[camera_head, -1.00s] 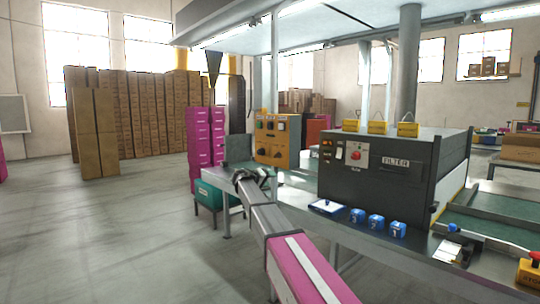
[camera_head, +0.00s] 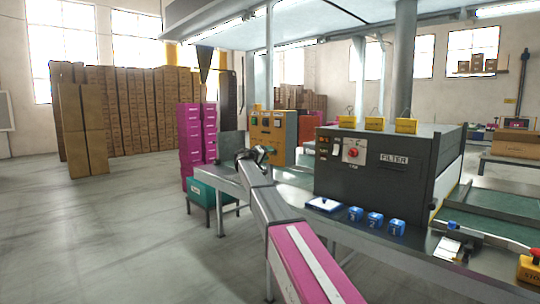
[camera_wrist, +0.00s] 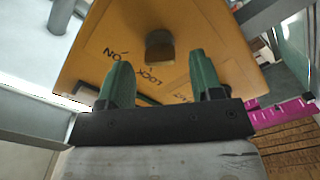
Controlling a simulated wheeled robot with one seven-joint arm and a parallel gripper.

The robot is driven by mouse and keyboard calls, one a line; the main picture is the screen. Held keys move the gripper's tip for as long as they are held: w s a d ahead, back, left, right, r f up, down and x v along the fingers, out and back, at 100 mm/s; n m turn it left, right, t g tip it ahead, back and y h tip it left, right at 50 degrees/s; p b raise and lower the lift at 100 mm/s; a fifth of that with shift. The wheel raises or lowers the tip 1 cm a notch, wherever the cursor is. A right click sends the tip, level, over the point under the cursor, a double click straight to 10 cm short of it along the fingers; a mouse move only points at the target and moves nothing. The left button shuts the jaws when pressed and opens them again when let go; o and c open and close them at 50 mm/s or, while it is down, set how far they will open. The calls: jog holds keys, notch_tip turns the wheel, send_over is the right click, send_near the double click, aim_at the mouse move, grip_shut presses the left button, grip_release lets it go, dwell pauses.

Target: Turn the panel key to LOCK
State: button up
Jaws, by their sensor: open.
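The orange control panel (camera_head: 288,124) stands at the far end of the bench. In the wrist view the orange panel face (camera_wrist: 100,73) fills the middle, tilted, with "ON" and "LOCK" printed on it and a third label partly covered by a finger. A dark, blocky key or knob (camera_wrist: 160,46) sticks out of it above the word LOCK; I cannot tell which mark it is set to. My gripper (camera_wrist: 162,75) is open, its two green fingers apart, with the knob showing between and beyond the tips. In the head view my gripper (camera_head: 258,155) is just in front of the panel.
A dark grey FILTER machine (camera_head: 375,185) with a red knob stands right of my arm. Blue numbered blocks (camera_head: 375,219) and a white-topped blue item (camera_head: 323,204) lie on the bench front. Pink boxes (camera_head: 196,135) stand left of the panel. Floor at left is clear.

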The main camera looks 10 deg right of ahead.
aim_at(273, 153)
jog(key=shift+x, duration=1.05)
jog(key=c, duration=0.9)
jog(key=shift+c, duration=0.2)
jog(key=shift+n, duration=0.3)
jog(key=n, duration=0.9)
jog(key=shift+f+n, duration=0.1)
jog(key=shift+n, duration=2)
